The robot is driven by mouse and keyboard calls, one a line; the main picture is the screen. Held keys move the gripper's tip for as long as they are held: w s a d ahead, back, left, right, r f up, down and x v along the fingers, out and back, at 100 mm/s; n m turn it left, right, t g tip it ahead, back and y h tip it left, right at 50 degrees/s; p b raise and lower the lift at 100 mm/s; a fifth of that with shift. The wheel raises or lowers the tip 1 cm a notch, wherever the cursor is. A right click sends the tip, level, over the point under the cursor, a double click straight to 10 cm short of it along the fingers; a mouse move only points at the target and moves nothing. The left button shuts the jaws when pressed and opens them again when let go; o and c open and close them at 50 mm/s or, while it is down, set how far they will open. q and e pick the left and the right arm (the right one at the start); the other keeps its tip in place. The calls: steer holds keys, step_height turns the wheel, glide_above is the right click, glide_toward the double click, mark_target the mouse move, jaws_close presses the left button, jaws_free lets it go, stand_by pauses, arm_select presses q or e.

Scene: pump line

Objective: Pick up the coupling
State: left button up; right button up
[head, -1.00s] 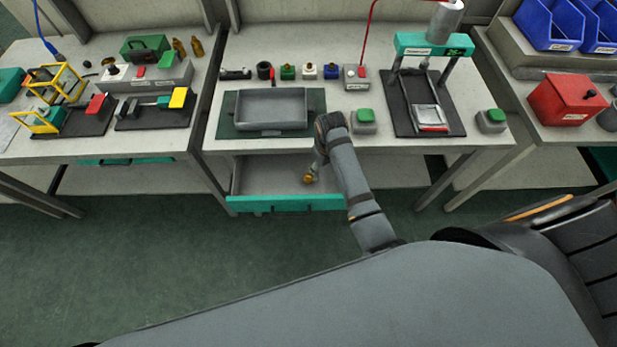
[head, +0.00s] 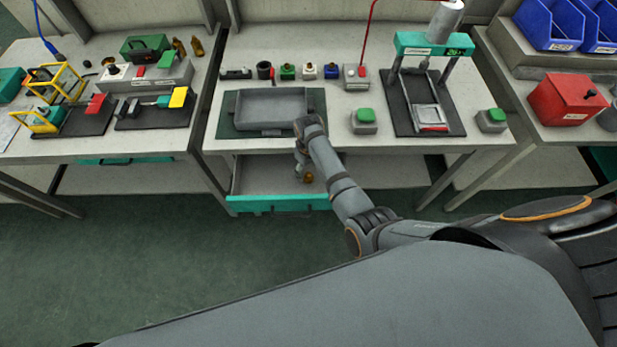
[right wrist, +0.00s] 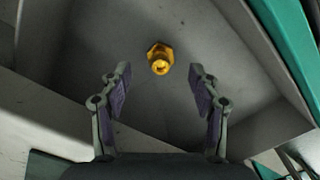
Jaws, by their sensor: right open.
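The coupling, a small brass-yellow hex fitting (head: 308,177), lies in the open drawer (head: 262,181) under the middle bench. In the right wrist view the coupling (right wrist: 160,58) sits on the grey drawer floor, beyond and between the fingertips. My right gripper (head: 303,166) reaches down over the drawer beside the coupling, mostly hidden by its own wrist in the head view. Its two fingers (right wrist: 160,80) are spread apart with nothing between them, and the coupling is not touched. My left gripper is not in view.
The drawer's teal front (head: 280,203) and side walls surround the coupling. Above are the bench edge and a grey tray (head: 270,108) on a dark green mat. A green-button box (head: 364,118) and a press (head: 432,45) stand to the right. The floor in front is clear.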

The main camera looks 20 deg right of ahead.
mark_target(309, 174)
step_height(309, 174, down, 4)
steer(key=shift+r, duration=0.1)
steer(key=c, duration=1.3)
steer(key=shift+o, duration=0.2)
steer(key=shift+r, duration=0.15)
